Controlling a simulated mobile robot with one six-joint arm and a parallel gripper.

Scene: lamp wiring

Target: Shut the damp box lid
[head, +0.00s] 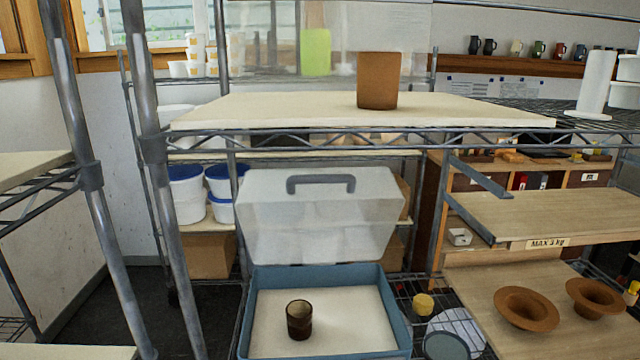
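The damp box is a blue tub (258,318) with a pale, flat bed inside, low in the middle of the head view. Its clear lid (318,225) stands raised at the back of the tub, with a grey handle (321,184) near its top edge. The lid is open. A dark brown cup (299,320) stands upright on the bed inside the box. My gripper is not in view.
A shelf board (450,108) above the box carries a brown cylinder (377,80). Steel posts (110,220) rise at the left. At the right, a lower board (480,300) holds two brown flared bowls (527,308); a "MAX 3 kg" shelf (560,213) is above it.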

